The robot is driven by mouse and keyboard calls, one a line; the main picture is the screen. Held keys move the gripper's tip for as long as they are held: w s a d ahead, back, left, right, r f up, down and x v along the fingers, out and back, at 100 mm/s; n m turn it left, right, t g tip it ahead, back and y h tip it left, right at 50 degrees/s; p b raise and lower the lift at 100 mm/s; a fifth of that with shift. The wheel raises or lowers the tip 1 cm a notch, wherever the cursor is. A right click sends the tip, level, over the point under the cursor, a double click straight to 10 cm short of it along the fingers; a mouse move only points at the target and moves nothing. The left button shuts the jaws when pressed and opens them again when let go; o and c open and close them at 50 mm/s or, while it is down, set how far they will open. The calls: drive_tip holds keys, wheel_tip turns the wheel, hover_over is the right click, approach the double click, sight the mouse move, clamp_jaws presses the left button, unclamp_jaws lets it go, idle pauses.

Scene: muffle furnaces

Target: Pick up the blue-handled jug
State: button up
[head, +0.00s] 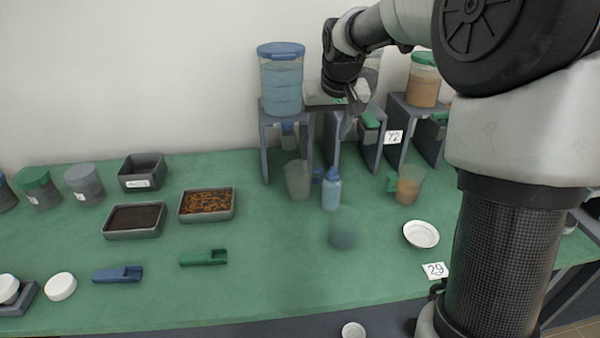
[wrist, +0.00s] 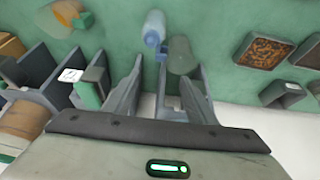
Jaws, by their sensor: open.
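The blue-handled jug (head: 298,181) is a clear grey cup standing on the green bench below the blue-lidded dispenser, its blue handle on the right side. A pale blue bottle (head: 331,190) stands close beside the handle. In the wrist view the jug (wrist: 182,56) appears just beyond the fingertips, near the bottle (wrist: 154,28). My gripper (head: 355,98) is up at the height of the dispenser stands, above and behind the jug. In the wrist view my gripper (wrist: 168,66) is open, with no jug between its fingers.
The blue-lidded dispenser (head: 281,85) stands on a grey stand behind the jug. More stands are to its right. A jug with orange-brown contents (head: 408,187), a translucent cup (head: 342,230) and a white dish (head: 421,234) are on the bench. Trays (head: 207,217) lie left.

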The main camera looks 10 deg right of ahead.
drive_tip(key=b, duration=0.2)
approach(317, 168)
wheel_tip(317, 168, down, 3)
drive_tip(key=shift+w+r+b+x, duration=0.15)
drive_tip(key=shift+b+x, duration=0.15)
drive_tip(key=shift+x, duration=0.6)
drive_tip(key=shift+w+b+x, duration=0.2)
drive_tip(key=shift+b+x, duration=0.05)
drive_tip(key=shift+x, duration=0.65)
drive_tip(key=shift+w+r+b+x, duration=0.15)
drive_tip(key=shift+b+x, duration=0.15)
drive_tip(key=shift+x, duration=0.65)
clamp_jaws()
